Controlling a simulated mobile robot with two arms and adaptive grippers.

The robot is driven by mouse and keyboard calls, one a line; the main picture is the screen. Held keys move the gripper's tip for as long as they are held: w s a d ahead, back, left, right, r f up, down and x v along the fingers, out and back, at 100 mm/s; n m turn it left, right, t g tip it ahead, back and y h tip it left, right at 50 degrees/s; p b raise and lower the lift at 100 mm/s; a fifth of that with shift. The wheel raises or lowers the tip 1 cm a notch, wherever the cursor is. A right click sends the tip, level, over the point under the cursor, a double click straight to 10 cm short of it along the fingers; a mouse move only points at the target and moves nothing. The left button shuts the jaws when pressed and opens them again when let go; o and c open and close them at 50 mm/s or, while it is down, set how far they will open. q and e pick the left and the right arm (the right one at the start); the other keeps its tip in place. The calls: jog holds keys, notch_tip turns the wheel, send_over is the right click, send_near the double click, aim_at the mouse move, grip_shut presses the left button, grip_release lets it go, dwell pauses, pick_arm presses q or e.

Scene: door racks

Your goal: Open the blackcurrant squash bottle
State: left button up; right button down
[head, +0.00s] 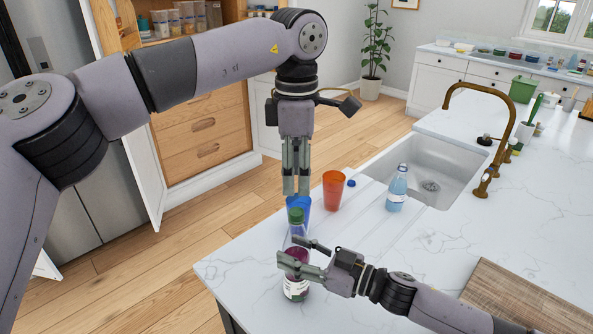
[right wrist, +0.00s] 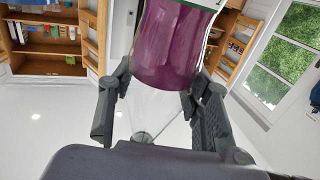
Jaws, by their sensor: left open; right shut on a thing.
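The blackcurrant squash bottle (head: 297,288) is upright at the near left end of the counter, with dark purple contents, a pale label and a green cap (head: 296,215) on top. My right gripper (head: 288,257) is shut around its upper part. In the right wrist view, the purple bottle (right wrist: 175,50) shows between the fingers of the right gripper (right wrist: 160,105), its clear part lower in the picture. My left gripper (head: 297,190) is open, pointing straight down just above the green cap, apart from it as far as I can see.
A blue cup (head: 304,203) stands close behind the bottle's cap, and an orange cup (head: 333,190) is right of it. A small blue cap (head: 351,183) and a light blue bottle (head: 397,190) are near the sink (head: 432,180). A wooden board (head: 515,298) lies at the right.

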aim_at(296, 210)
pick_arm(q)
jog(key=m, duration=1)
jog(key=shift+m, duration=0.4)
jog(key=m, duration=1.1)
jog(key=shift+f+m, duration=0.3)
jog(key=shift+f, duration=3.75)
jog(key=shift+c, duration=0.4)
jog(key=shift+w, duration=0.1)
grip_shut()
